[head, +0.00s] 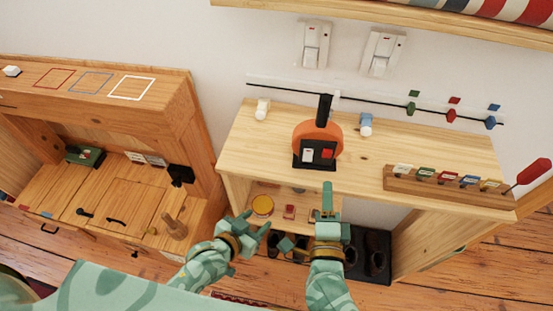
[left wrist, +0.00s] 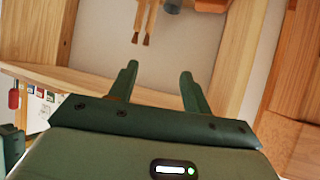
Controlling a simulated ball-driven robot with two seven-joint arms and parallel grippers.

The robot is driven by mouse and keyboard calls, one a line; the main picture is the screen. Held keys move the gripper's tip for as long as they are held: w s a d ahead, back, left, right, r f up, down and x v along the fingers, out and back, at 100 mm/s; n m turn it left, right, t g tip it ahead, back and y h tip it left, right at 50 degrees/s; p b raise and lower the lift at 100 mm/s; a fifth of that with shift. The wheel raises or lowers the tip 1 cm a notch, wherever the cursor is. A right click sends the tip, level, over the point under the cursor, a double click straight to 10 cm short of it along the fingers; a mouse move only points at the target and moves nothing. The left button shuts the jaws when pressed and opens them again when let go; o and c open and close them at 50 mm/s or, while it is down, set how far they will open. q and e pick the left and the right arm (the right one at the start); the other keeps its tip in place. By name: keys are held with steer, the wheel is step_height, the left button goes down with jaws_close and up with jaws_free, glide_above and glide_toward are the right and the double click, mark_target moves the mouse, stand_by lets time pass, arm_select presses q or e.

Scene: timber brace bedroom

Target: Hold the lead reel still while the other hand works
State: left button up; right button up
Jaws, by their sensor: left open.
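The lead reel (head: 318,138) is an orange disc with a black upright handle and a black front plate carrying a white and a red block. It stands upright on the pale wooden table top, near the middle. My left gripper (head: 258,221) is in front of the table, lower left of the reel and apart from it. In the left wrist view its two green fingers (left wrist: 159,72) are spread with nothing held between them. My right gripper (head: 328,200) is at the table's front edge, just below the reel and apart from it; its finger gap does not show clearly.
A white cylinder (head: 262,109) and a blue-and-white one (head: 366,124) flank the reel at the back. A wooden rack (head: 437,183) with several coloured tags stands at the right. A shelf below holds a yellow-topped round tin (head: 262,205). A wooden desk (head: 110,195) is at left.

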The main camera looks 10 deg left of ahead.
arm_select(q)
steer(key=w+d+r+t+h, duration=0.1)
steer(key=w+d+r, duration=0.1)
steer(key=r, duration=0.4)
steer(key=w+d+r+t+h, duration=0.1)
steer(key=w+r, duration=0.1)
steer(key=r, duration=0.4)
steer(key=m+t+h, duration=0.1)
steer(key=t+h, duration=0.1)
steer(key=t, duration=0.1)
glide_toward(318, 120)
steer(key=x, duration=1.1)
steer(key=shift+d, duration=0.15)
jaws_close()
arm_select(e)
steer(key=shift+s, duration=0.35)
steer(key=c, duration=0.5)
arm_select(q)
steer(key=shift+r, duration=0.1)
arm_select(e)
steer(key=shift+m, duration=0.7)
steer(key=s, duration=0.4)
steer(key=shift+s+d+r, duration=0.1)
steer(key=shift+s+d, duration=0.05)
steer(key=shift+s, duration=0.2)
jaws_close()
steer(key=shift+w, duration=0.1)
